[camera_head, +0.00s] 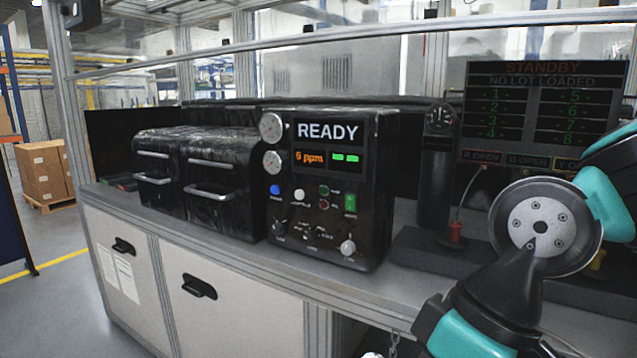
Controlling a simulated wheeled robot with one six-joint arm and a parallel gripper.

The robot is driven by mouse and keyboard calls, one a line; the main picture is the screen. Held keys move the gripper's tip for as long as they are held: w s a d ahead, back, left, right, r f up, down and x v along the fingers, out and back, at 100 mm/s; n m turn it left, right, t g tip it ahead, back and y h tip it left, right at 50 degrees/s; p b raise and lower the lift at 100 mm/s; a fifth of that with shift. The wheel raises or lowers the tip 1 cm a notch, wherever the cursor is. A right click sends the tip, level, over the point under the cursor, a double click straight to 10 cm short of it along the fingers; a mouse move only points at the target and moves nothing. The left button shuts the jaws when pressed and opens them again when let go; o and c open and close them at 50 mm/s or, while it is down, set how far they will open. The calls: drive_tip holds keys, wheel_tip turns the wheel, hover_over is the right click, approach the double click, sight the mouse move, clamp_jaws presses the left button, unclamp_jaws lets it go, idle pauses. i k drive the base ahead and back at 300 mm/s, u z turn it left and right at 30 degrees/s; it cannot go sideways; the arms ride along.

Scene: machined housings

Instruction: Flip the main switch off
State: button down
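Nearby on the panel are a blue button (275,190), a white button (299,195), small red and green buttons, and a silver knob (347,247). My arm shows at the right, apart from the box; my gripper is not in view.
Two black drawer-like units (222,190) with silver handles stand left of the box. A dark cylinder with a gauge (439,118) stands to its right. A STANDBY screen (540,110) is behind my arm. A metal rail (330,40) crosses above.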

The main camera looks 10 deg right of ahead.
sight(349, 200)
drive_tip(key=u, duration=1.55)
drive_tip(key=i, duration=1.2)
drive_tip(key=z, duration=1.75)
